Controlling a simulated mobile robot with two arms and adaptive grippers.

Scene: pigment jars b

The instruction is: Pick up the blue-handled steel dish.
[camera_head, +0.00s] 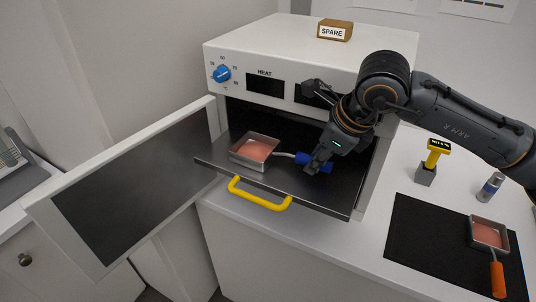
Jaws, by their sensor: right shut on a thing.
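The blue-handled steel dish (254,151) sits on the pulled-out shelf (225,172) of the oven. It is a square steel dish with pinkish contents. Its blue handle (322,167) points right, towards my right gripper. My right gripper (314,166) is shut on the blue handle, reaching in from the right. The gripper hides part of the handle. The dish looks level and at or very near the shelf surface; I cannot tell whether they touch. My left gripper is not in view.
The white oven (300,60) has its door (130,190) swung open to the left. A yellow pull (258,196) fronts the shelf. At right, an orange-handled dish (489,234) lies on a black mat (430,240), near a yellow-topped tool (432,160) and a small cylinder (490,187).

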